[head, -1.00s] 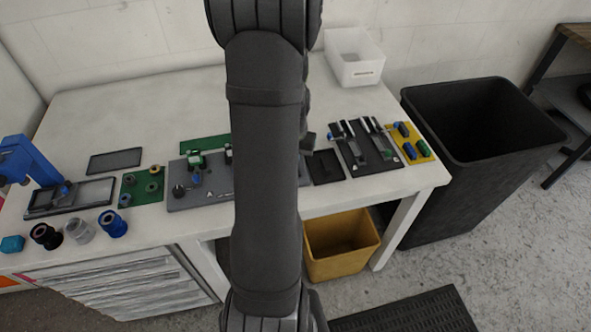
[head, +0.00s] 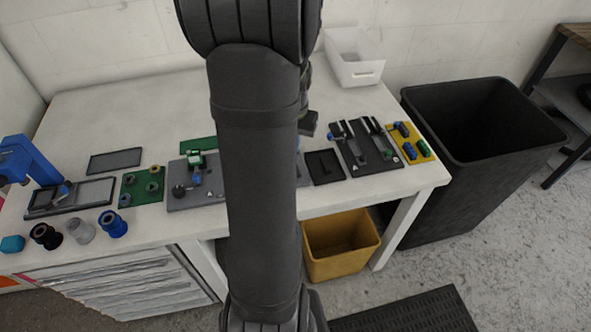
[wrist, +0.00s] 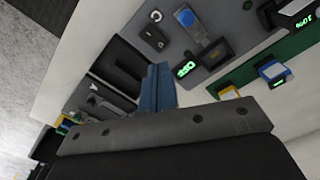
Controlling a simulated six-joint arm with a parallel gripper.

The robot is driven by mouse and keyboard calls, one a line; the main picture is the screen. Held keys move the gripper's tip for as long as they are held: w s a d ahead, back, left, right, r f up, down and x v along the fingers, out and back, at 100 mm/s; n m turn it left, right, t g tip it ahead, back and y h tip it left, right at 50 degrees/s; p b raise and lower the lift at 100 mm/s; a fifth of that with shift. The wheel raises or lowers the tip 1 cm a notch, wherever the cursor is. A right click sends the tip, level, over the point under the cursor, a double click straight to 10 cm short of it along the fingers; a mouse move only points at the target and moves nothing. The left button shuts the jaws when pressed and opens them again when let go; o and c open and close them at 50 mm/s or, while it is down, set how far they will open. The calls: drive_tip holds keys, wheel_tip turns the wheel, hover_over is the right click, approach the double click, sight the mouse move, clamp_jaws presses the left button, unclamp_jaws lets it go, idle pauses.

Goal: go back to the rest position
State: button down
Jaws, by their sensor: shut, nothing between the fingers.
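My gripper (wrist: 158,72) shows in the wrist view as two blue fingers side by side, shut and with nothing between them. They project past a dark grey plate with screws. They are over the table, beside a dark flat tray (wrist: 121,66) and a grey fixture board (wrist: 190,62). In the head view my arm stands upright across the middle and hides most of the gripper and part of the table.
The white table (head: 130,95) carries the grey fixture board (head: 205,197), a black board (head: 362,157), a yellow tray (head: 424,156) and a white bin (head: 352,62). A blue press (head: 30,158) stands left. A black bin (head: 470,170) stands right. The table's back left is clear.

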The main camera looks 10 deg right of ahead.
drive_tip(key=shift+f, duration=3.55)
drive_tip(key=shift+r, duration=0.1)
drive_tip(key=shift+r, duration=4.4)
drive_tip(key=s+r+n+t, duration=0.1)
drive_tip(key=s+r, duration=0.3)
drive_tip(key=s, duration=0.2)
drive_tip(key=s+a+r+n+t+h, duration=0.1)
drive_tip(key=s+r+n, duration=0.1)
drive_tip(key=s, duration=0.4)
drive_tip(key=shift+s+r+t, duration=0.3)
drive_tip(key=shift+r+t, duration=0.1)
drive_tip(key=shift+r, duration=0.5)
drive_tip(key=shift+a, duration=0.1)
